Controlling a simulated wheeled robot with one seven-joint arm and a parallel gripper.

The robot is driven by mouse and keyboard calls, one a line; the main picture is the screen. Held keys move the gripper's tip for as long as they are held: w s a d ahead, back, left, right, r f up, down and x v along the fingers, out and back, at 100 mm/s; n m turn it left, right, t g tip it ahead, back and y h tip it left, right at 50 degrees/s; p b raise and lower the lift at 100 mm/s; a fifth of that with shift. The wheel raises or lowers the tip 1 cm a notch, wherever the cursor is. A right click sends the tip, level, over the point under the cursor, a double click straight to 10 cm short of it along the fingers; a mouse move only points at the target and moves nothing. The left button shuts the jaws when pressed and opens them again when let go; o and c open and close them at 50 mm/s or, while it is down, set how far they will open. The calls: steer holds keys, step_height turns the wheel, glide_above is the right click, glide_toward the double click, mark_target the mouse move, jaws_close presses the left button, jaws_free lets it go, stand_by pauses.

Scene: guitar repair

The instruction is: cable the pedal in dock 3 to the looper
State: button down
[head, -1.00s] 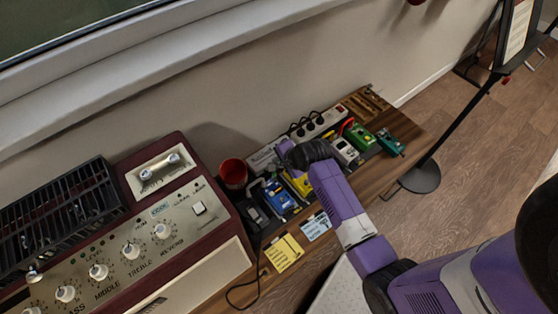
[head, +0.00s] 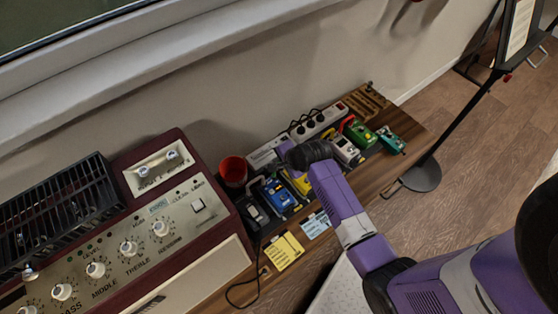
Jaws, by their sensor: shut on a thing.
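A row of pedals sits on a dark board on the wooden bench. From left to right I see a dark pedal with a pale top (head: 256,212), a blue pedal (head: 279,195), a yellow pedal (head: 301,184), a white-grey pedal (head: 346,151), a green pedal (head: 359,133) and a teal pedal (head: 390,141). I cannot tell which is the looper or which is in dock 3.
A red cup (head: 233,171) and a maroon amplifier (head: 150,222) stand left of the pedals. A white power strip (head: 318,122) lies behind them. Yellow (head: 284,251) and pale blue (head: 315,225) notes are at the bench's front edge. A black stand (head: 424,174) is to the right.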

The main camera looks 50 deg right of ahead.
steer(key=shift+f, duration=0.25)
steer(key=c, duration=1)
jaws_free()
steer(key=shift+c, duration=0.2)
steer(key=shift+r, duration=0.1)
step_height(320, 180, up, 8)
steer(key=p, duration=0.8)
